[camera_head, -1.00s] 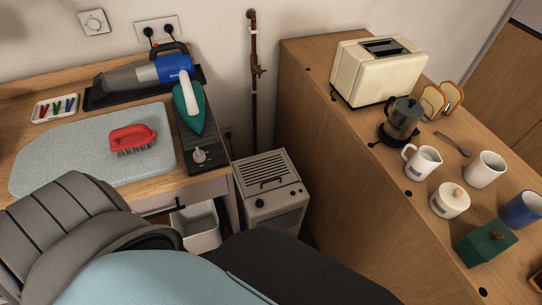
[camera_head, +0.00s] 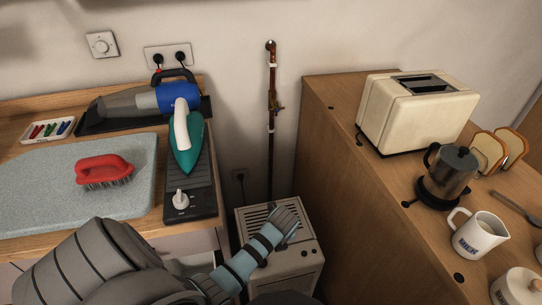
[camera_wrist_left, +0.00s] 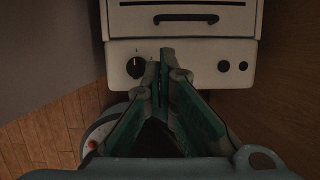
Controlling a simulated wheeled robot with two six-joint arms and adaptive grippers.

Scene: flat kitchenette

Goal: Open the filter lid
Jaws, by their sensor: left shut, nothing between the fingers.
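A white boxy appliance (camera_head: 305,262) stands on the floor between the two counters. Its slotted lid (camera_head: 252,217) lies flat and closed on top, partly hidden by my left arm. In the left wrist view the lid (camera_wrist_left: 225,20) carries a dark bar handle (camera_wrist_left: 186,18), above a front panel with a knob (camera_wrist_left: 135,67). My left gripper (camera_head: 286,222) reaches over the appliance. Its fingers (camera_wrist_left: 167,55) are shut and empty, and appear over the front panel just below the handle; contact cannot be told. My right gripper is out of view.
A wooden cabinet (camera_head: 345,200) stands close on the right, bearing a toaster (camera_head: 415,110), coffee pot (camera_head: 448,172) and jug (camera_head: 478,235). On the left, the counter holds an iron (camera_head: 187,142) and a red brush (camera_head: 103,170).

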